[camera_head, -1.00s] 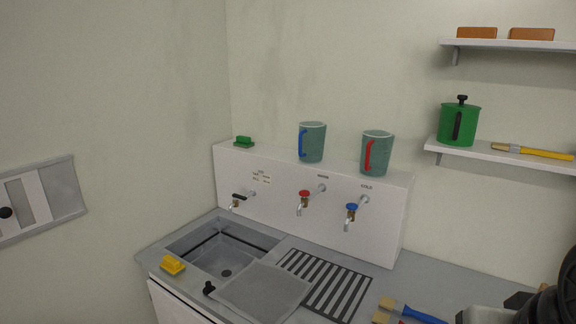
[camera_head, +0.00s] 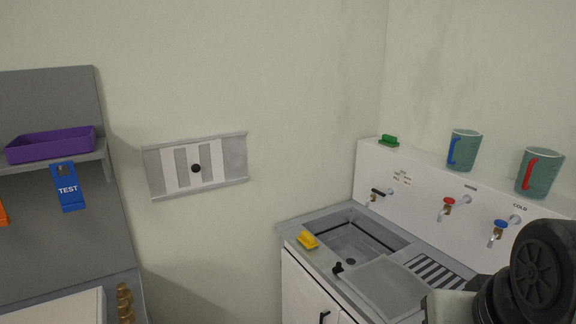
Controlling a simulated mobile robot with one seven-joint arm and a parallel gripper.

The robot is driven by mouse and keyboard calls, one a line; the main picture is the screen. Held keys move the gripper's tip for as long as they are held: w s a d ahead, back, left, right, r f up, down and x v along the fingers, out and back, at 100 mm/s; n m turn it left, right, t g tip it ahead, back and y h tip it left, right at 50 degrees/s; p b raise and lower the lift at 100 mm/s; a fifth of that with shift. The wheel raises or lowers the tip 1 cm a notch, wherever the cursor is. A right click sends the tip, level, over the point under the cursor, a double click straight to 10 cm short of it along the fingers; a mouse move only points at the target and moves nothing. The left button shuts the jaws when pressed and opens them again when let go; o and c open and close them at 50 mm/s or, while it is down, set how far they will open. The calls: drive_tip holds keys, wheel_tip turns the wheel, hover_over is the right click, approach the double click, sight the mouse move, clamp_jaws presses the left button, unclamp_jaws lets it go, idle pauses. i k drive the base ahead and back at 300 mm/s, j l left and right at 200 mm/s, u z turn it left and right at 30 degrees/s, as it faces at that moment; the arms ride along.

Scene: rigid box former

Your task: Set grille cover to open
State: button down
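The grille cover appears to be the pale slotted plate (camera_head: 174,171) with a round black knob (camera_head: 196,168), set between the rails of a grey wall panel (camera_head: 234,159). The panel is on the left wall in the head view. Grey vertical strips show in the plate; I cannot tell whether they are openings or solid backing. Part of my arm (camera_head: 543,265) shows at the lower right, far from the panel. My gripper's fingers are not visible.
A grey counter (camera_head: 299,228) with a sink (camera_head: 350,243) and a yellow brush (camera_head: 307,240) stands right of the panel. A shelf with a purple tray (camera_head: 51,147) and a blue TEST tag (camera_head: 68,187) is at left. The wall around the panel is bare.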

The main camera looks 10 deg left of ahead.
sight(167, 154)
drive_tip(key=l+u, duration=0.15)
drive_tip(key=u, duration=0.3)
drive_tip(key=l+u, duration=0.1)
drive_tip(key=u, duration=0.35)
drive_tip(key=k+l+u, duration=0.1)
drive_tip(key=u, duration=0.35)
drive_tip(key=i+j+z, duration=0.75)
drive_tip(key=i, duration=0.15)
drive_tip(key=i+j+z, duration=0.4)
drive_tip(key=j, duration=0.15)
